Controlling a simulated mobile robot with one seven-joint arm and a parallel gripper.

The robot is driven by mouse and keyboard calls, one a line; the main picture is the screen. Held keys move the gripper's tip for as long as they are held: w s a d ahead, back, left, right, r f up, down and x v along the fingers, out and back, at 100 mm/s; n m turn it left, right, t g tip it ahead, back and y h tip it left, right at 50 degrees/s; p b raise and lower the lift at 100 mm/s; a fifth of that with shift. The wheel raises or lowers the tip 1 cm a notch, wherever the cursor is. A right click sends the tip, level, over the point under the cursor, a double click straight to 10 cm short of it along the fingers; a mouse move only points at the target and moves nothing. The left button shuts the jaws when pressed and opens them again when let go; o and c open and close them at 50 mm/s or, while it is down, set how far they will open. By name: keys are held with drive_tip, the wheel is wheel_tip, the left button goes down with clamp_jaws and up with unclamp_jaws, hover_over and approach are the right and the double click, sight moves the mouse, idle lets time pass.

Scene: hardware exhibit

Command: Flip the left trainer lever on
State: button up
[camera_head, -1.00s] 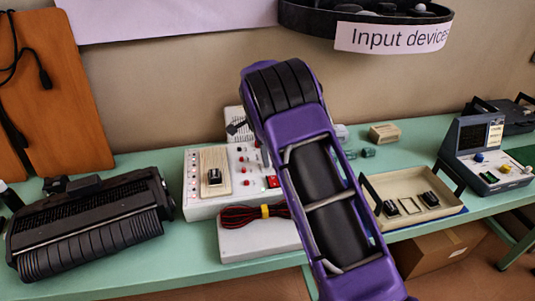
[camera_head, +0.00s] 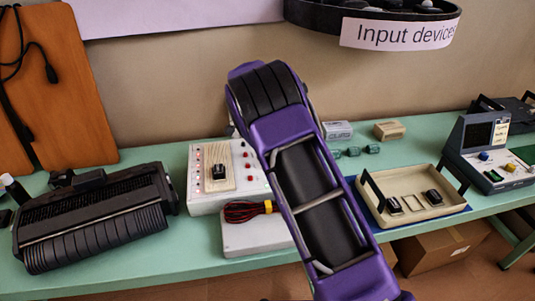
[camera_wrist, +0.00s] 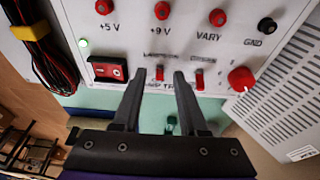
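The trainer (camera_head: 200,204) is a white panelled box on the green bench, left of my arm in the head view. Its panel (camera_wrist: 225,55) fills the top of the wrist view. Two small red levers sit near its lower edge: the left lever (camera_wrist: 160,73) and the right lever (camera_wrist: 199,79). My gripper (camera_wrist: 160,75) is open, with a fingertip on each side of the left lever. I cannot tell whether either finger touches it. In the head view my arm hides the gripper and the levers.
A red rocker switch (camera_wrist: 107,70) lies left of the fingers, and a red knob (camera_wrist: 241,79) lies right. A white vented case (camera_wrist: 290,85) stands close on the right. Red and black cables (camera_head: 243,211) lie in front of the trainer. A beige tray (camera_head: 408,218) is farther right.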

drive_tip(key=w+p+v, duration=0.1)
drive_tip(key=v, duration=1.6)
drive_tip(key=shift+s+r, duration=0.2)
drive_tip(key=shift+s, duration=0.3)
